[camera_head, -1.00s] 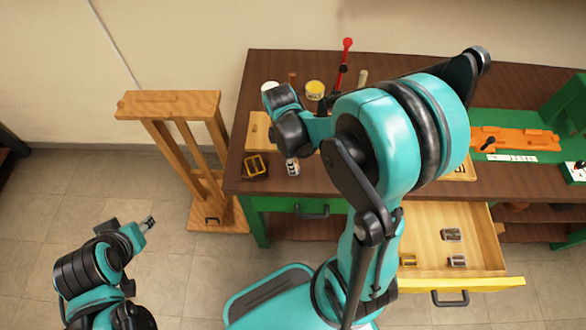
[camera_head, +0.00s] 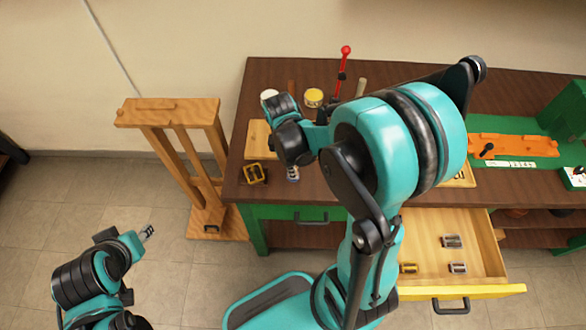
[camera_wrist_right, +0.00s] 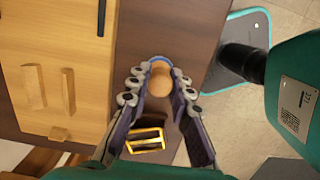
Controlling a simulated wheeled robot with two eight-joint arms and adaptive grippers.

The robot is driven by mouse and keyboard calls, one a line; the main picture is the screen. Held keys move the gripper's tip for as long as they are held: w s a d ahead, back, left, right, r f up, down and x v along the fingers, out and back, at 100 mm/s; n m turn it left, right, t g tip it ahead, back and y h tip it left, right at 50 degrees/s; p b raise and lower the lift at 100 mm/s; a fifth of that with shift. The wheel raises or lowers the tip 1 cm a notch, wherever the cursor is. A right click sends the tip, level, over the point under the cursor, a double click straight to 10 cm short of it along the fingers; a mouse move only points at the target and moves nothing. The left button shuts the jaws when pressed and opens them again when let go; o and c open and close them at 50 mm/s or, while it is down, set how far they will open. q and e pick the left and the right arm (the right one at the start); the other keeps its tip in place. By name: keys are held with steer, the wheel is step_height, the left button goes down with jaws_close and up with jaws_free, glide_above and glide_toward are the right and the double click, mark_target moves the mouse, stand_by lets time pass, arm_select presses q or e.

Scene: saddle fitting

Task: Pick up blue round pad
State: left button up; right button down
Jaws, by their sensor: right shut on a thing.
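A round tan knob with a pale blue rim (camera_wrist_right: 160,84) sits between the fingers in the right wrist view; I take it for the blue round pad, though little blue shows. My right gripper (camera_wrist_right: 158,80) is shut on it, with a finger on each side, over the dark brown tabletop. In the head view my right gripper (camera_head: 293,174) is at the table's front left part, and the pad is hidden there. My left gripper (camera_head: 148,232) is low at the left, over the floor, away from the table; its opening is too small to judge.
A yellow-framed dark block (camera_head: 254,173) lies close beside my right gripper. A wooden board (camera_head: 258,140) lies behind it. A wooden stand (camera_head: 168,112) is left of the table. An open drawer (camera_head: 430,240) with several small metal pieces juts out at right.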

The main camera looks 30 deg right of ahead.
steer(key=r, duration=0.1)
steer(key=r+p, duration=0.1)
steer(key=r, duration=0.1)
steer(key=r+p, duration=0.1)
steer(key=shift+s+d+r, duration=0.2)
steer(key=shift+s, duration=0.2)
steer(key=s+d+r+p, duration=0.3)
steer(key=s+d+r, duration=0.2)
steer(key=s, duration=0.4)
steer(key=shift+s+r, duration=0.3)
steer(key=shift+r, duration=0.2)
steer(key=c, duration=2.2)
jaws_free()
jaws_close()
